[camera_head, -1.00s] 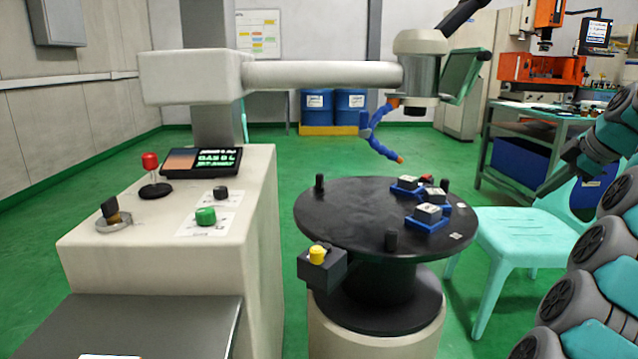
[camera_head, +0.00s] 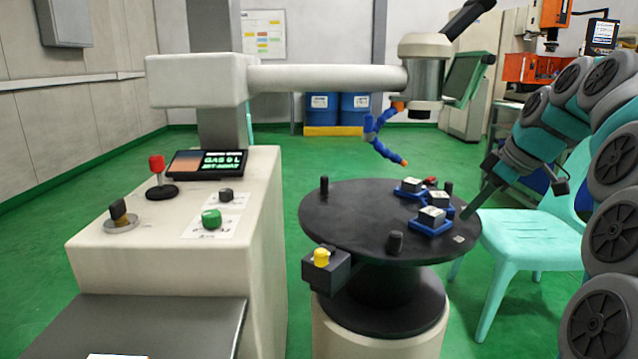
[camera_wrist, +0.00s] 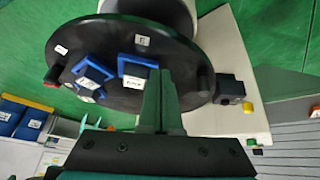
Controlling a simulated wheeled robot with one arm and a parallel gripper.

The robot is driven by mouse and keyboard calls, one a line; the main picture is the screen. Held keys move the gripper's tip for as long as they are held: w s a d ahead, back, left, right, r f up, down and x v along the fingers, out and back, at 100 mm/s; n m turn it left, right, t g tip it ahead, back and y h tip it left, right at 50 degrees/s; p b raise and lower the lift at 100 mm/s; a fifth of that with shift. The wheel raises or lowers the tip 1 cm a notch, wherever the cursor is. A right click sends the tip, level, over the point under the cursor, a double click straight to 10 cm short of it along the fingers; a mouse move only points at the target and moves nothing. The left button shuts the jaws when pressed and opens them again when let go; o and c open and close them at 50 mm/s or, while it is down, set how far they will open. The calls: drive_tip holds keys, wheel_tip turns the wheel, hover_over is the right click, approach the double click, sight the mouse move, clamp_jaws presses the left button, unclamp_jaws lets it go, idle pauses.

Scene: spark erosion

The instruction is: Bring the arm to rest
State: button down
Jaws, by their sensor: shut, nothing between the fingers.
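My arm comes in from the right of the head view, teal with grey joints, and is bent. My gripper (camera_head: 470,207) points down and left at the right edge of the round black table, with the chair behind it. In the wrist view my gripper (camera_wrist: 160,80) has its two fingers together, with nothing between them. I cannot tell how far the fingertips are from the table. The round black table (camera_head: 340,220) bears blue holders (camera_head: 428,230) with grey-white blocks (camera_head: 432,215); they also show in the wrist view.
The pale control console (camera_head: 180,250) with red and green knobs stands left. A grey arm (camera_head: 330,78) with a cylindrical head (camera_head: 424,75) hangs above the table. A yellow-button box (camera_head: 323,265) juts from the table's front. The turquoise chair (camera_head: 525,245) stands right. Green floor is open behind the table.

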drive_tip(key=s+a+f+m+g+h, duration=0.1)
drive_tip(key=s+a+f+m+g, duration=0.1)
drive_tip(key=s+a+f, duration=0.45)
drive_tip(key=s+a+f+m+g, duration=0.2)
drive_tip(key=s+a+f, duration=0.1)
drive_tip(key=s+a, duration=0.65)
drive_tip(key=s+f+m+h, duration=0.1)
drive_tip(key=s+f+m, duration=0.1)
drive_tip(key=s+f, duration=0.2)
drive_tip(key=s+d+f+m+g+h+p, duration=0.1)
drive_tip(key=s+f, duration=0.3)
drive_tip(key=s, duration=0.6)
drive_tip(key=s+f+m+g, duration=0.1)
drive_tip(key=s+f+m, duration=0.1)
drive_tip(key=s+f, duration=0.3)
drive_tip(key=s, duration=0.3)
drive_tip(key=shift+d+m+h+p, duration=0.3)
drive_tip(key=shift+d+h+p, duration=0.05)
drive_tip(key=shift+h, duration=0.05)
